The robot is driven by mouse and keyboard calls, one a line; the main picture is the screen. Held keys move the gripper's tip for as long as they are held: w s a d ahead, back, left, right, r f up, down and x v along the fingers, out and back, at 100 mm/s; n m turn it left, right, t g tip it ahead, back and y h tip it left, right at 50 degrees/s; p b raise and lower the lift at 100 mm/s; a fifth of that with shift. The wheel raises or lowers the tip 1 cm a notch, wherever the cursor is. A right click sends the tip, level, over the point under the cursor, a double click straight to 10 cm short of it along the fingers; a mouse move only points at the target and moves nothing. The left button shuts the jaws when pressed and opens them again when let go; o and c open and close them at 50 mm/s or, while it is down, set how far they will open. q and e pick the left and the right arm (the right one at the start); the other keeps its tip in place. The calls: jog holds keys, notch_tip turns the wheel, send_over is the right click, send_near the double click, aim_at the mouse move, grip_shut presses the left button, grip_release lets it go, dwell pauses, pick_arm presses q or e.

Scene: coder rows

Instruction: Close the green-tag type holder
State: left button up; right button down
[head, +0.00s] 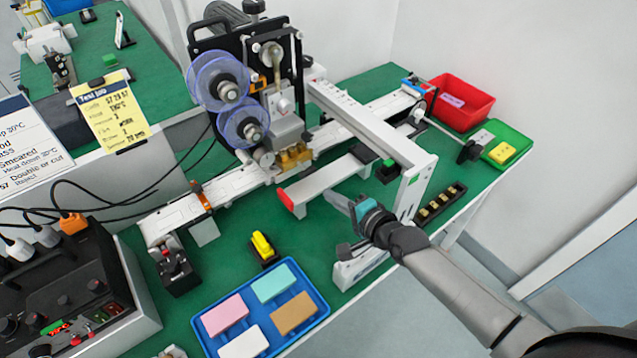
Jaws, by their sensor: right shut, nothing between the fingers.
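A small green tag (389,163) sits on a dark block at the right end of a pale bar, under the coding machine's long white arm (370,125). I take this block for the green-tag type holder (387,175); whether it is open or closed I cannot tell. A pale bar with a red end (286,202) lies to its left. My right gripper (338,203) is shut and empty, in front of the pale bar and lower left of the green tag, apart from it. My left gripper is not in view.
A blue tray (322,308) with several coloured blocks is at the front. A yellow-topped stamp (262,246) stands behind it. A black rack (440,204) is near the right table edge. A red bin (470,92) and green tray (519,140) are at the back right.

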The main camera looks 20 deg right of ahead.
aim_at(308, 171)
jog(key=shift+w+a, duration=0.3)
jog(key=shift+w, duration=0.6)
jog(key=shift+w+a, duration=0.35)
jog(key=shift+w, duration=0.5)
jog(key=shift+w+a, duration=0.3)
jog(key=shift+w, duration=0.6)
jog(key=w, duration=0.1)
jog(key=w+a+b, duration=0.1)
jog(key=w, duration=0.1)
jog(key=shift+w+a, duration=0.15)
jog(key=shift+w, duration=0.15)
jog(key=shift+r, duration=0.2)
